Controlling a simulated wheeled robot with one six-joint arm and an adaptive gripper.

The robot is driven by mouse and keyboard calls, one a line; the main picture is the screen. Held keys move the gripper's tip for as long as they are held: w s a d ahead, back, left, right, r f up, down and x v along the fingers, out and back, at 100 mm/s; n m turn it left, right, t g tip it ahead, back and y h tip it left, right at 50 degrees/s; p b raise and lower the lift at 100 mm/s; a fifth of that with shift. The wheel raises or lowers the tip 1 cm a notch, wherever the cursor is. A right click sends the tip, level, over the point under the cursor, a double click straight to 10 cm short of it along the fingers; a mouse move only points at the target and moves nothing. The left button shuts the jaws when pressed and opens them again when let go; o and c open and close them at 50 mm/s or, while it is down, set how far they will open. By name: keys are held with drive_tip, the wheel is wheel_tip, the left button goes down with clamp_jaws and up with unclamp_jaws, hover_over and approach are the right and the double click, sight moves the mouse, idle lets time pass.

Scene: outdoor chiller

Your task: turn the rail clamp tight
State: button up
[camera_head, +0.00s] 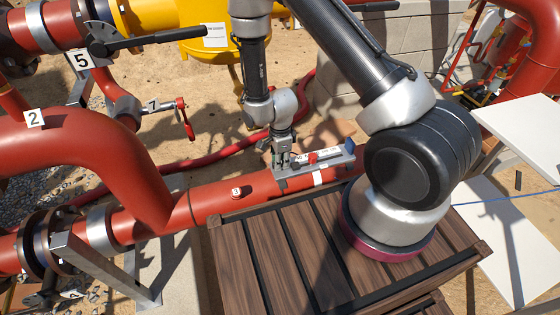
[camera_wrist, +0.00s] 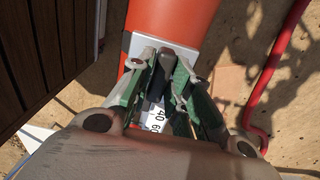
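A grey rail (camera_head: 330,162) with a white scale lies along the top of a red pipe in the head view. Its pale end plate (camera_wrist: 135,45) and scale numbers show in the wrist view. A small red part (camera_head: 313,157) sits on the rail, right of my gripper. My gripper (camera_head: 281,160) points down at the rail's left end; it also shows in the wrist view (camera_wrist: 166,62). Its green-padded fingers are close together, with a narrow gap.
The red pipe (camera_head: 225,198) runs beneath the rail. A slatted wooden platform (camera_head: 285,250) stands in front of it. A red hose (camera_head: 210,158) lies behind on the sand. Valves with handles (camera_head: 150,42) and a yellow vessel (camera_head: 205,50) stand at the upper left.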

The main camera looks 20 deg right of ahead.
clamp_jaws()
drive_tip(key=shift+f, duration=0.15)
drive_tip(key=m, duration=0.4)
drive_tip(key=shift+m, duration=0.4)
drive_tip(key=m, duration=0.3)
drive_tip(key=shift+s, duration=0.1)
drive_tip(key=m, duration=0.9)
drive_tip(key=shift+o, duration=0.9)
unclamp_jaws()
drive_tip(key=shift+f+m, duration=0.1)
drive_tip(key=shift+m, duration=0.4)
drive_tip(key=o, duration=1)
